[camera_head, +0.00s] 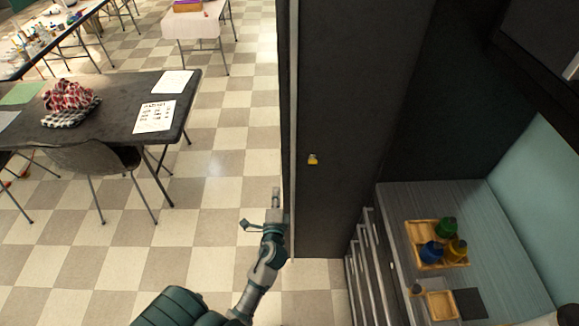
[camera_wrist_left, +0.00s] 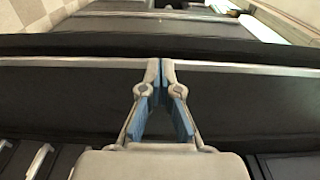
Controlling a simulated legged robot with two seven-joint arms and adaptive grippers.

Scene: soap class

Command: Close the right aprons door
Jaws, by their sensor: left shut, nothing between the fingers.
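The door is a tall dark panel (camera_head: 350,130) that stands upright in the middle of the head view, with a pale strip along its left edge. A small yellow padlock (camera_head: 312,160) shows on its face. My left gripper (camera_head: 276,195) is beside the lower left edge of the panel. In the left wrist view its fingers (camera_wrist_left: 160,70) are together and empty, close to a dark panel with a pale edge (camera_wrist_left: 85,62). I cannot tell whether they touch it. My right gripper is out of view.
Right of the panel is a grey counter (camera_head: 400,208) with a wooden tray (camera_head: 424,232) of colored bottles. Metal drawer handles (camera_head: 362,262) run below. At left stand a dark table (camera_head: 110,118) with cloths and papers, and a chair (camera_head: 92,160). The checkered floor (camera_head: 235,120) between is clear.

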